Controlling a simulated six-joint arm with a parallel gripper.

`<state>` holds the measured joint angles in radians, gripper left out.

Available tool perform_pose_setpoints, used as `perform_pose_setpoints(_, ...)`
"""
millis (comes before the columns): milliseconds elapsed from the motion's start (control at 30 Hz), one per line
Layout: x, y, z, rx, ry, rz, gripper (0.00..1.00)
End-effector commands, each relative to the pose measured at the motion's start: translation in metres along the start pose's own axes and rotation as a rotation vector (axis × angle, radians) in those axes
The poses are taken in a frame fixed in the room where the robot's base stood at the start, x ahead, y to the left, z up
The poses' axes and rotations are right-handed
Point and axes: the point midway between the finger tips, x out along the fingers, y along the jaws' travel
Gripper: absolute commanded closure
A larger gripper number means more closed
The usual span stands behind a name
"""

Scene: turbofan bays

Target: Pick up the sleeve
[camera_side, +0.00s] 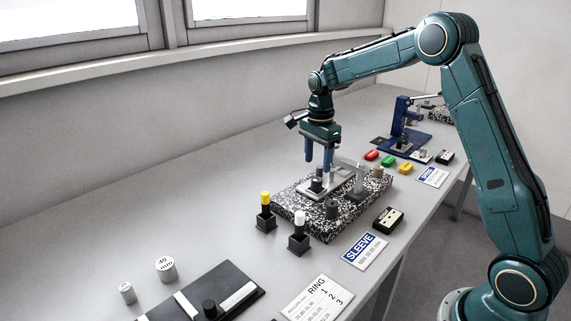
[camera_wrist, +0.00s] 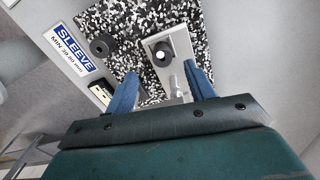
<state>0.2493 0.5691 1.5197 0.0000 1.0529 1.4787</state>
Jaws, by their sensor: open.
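A dark grey round piece with a centre hole, which looks like the sleeve (camera_side: 331,209), stands on the speckled black-and-white block (camera_side: 300,222) near its front edge. It also shows at the upper left of the wrist view (camera_wrist: 101,45). A second dark piece (camera_side: 316,185) with a bright centre sits on a light metal plate (camera_side: 332,196) on the block; in the wrist view this piece (camera_wrist: 162,53) lies ahead of the fingers. My gripper (camera_side: 318,160) is open and empty above the plate, with its blue fingers pointing down. In the wrist view my gripper (camera_wrist: 161,82) has its fingers apart, straddling the plate.
A metal arm (camera_side: 350,165) rises from the plate close to my fingers. A yellow-topped plug (camera_side: 265,200) and a white-topped plug (camera_side: 299,219) stand in dark holders before the block. A SLEEVE card (camera_side: 364,251) and black box (camera_side: 388,220) lie to the right.

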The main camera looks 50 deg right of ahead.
Motion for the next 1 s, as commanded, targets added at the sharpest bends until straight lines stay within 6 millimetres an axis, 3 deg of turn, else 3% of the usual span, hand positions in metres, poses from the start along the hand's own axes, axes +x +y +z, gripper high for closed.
perform_pose_setpoints(133, 0.012, 0.000, 0.000, 0.000, 0.000, 0.001, 0.46)
perform_pose_setpoints(467, 0.018, 0.000, 0.000, 0.000, 0.000, 0.001, 0.46)
perform_pose_setpoints(1000, 0.066, -0.003, -0.004, -0.001, 0.001, 0.001, 0.46)
